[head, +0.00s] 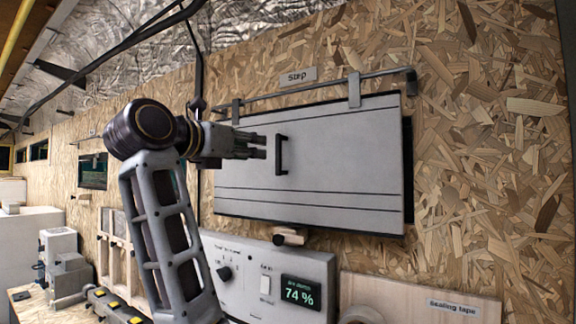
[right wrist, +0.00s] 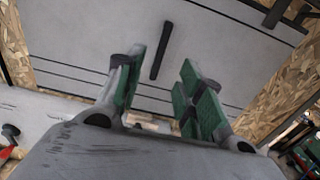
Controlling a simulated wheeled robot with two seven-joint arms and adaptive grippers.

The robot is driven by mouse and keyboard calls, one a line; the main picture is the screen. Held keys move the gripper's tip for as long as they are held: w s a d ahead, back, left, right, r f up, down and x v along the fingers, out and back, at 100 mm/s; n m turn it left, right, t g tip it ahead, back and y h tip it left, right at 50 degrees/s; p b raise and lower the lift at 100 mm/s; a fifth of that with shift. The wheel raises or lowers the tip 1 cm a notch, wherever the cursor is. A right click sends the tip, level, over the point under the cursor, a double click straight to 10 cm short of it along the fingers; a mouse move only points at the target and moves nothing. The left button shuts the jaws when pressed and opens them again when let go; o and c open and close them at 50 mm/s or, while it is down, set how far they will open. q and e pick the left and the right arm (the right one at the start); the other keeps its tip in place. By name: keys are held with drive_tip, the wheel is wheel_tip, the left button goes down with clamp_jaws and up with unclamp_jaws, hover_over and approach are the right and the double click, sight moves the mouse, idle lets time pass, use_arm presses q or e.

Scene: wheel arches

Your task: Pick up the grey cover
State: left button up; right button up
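My right gripper (head: 258,146) is just left of the handle in the head view. In the right wrist view its green-padded fingers (right wrist: 163,78) are open and empty. The handle (right wrist: 161,50) shows there ahead of the gap between them, and the cover (right wrist: 95,42) fills the background. My left gripper is not in view.
A rail (head: 315,88) runs above the cover under a "Stop" sign (head: 298,75). Below are a grey control box (head: 240,268) with a knob and "74 %" display, a wooden peg (head: 289,237) and a board labelled "Sealing tape" (head: 415,290). Grey boxes stand at left.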

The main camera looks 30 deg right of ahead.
sight(277, 149)
drive_tip(key=shift+p+x, duration=0.75)
drive_tip(key=shift+x, duration=2.7)
drive_tip(key=shift+d, duration=0.1)
drive_tip(key=shift+w+d+r+p, duration=0.2)
drive_tip(key=shift+w+d+p, duration=0.1)
drive_tip(key=shift+d+p, duration=0.25)
drive_tip(key=shift+w+d+r+p, duration=0.2)
drive_tip(key=shift+w+d+p, duration=0.1)
drive_tip(key=shift+d, duration=0.35)
drive_tip(key=shift+p+x, duration=0.4)
drive_tip(key=shift+x, duration=0.75)
drive_tip(key=shift+f, duration=0.1)
clamp_jaws()
